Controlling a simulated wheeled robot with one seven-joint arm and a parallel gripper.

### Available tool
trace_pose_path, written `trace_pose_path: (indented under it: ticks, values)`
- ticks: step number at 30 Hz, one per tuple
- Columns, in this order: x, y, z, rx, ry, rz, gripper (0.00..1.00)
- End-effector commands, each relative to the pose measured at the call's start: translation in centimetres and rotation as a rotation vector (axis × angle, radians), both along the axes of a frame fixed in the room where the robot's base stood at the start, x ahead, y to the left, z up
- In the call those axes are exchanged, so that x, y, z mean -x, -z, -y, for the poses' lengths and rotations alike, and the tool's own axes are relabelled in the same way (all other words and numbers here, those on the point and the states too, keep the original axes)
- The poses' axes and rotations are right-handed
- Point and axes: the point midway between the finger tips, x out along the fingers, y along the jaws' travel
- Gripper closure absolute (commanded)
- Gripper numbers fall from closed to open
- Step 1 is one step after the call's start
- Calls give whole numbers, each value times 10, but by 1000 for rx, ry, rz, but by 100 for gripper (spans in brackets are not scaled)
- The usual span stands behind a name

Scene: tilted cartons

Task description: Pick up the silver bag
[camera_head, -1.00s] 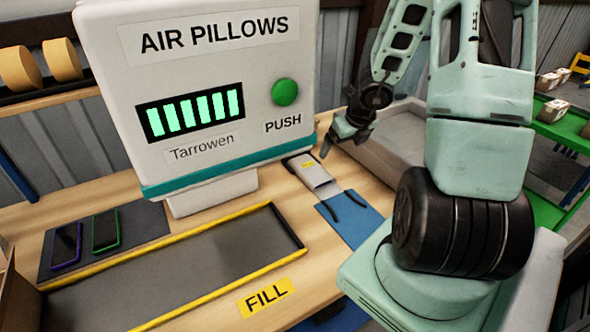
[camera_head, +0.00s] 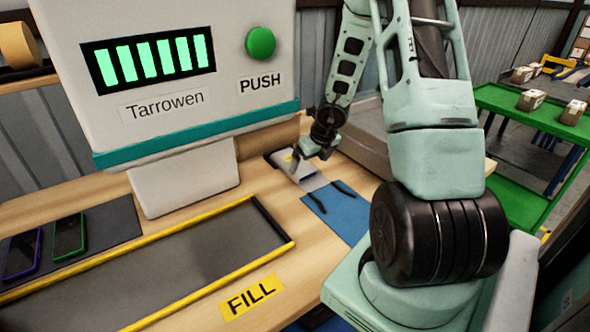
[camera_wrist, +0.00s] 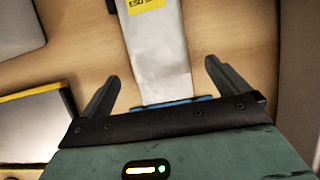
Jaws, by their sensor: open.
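The silver bag (camera_head: 309,181) lies on the wooden table just behind a blue mat (camera_head: 345,213). It has a yellow label, and my gripper covers part of it in the head view. In the wrist view the bag (camera_wrist: 158,55) runs upward from between my open fingers, label near the top edge. My gripper (camera_head: 307,160) is open and empty, over the bag. In the wrist view its two fingers (camera_wrist: 160,78) stand apart on either side of the bag's near end, with wood showing on both sides. The height of the gap cannot be told.
The air pillow machine (camera_head: 160,110) stands left of my gripper. A grey tray with yellow edges (camera_head: 200,268) and a mat with a purple-edged phone (camera_head: 22,254) and a green-edged phone (camera_head: 69,238) lie in front. Green shelves with cartons (camera_head: 530,100) stand right.

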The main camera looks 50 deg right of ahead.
Motion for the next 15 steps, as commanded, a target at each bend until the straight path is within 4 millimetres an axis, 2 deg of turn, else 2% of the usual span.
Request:
trace_pose_path:
  ticks: [1, 6, 15]
  values:
    - [-2, 14, -1, -1, -1, -2, 0]
    - [-11, 33, 0, -1, -1, -1, 0]
    - [-13, 39, 1, 0, 0, 0, 0]
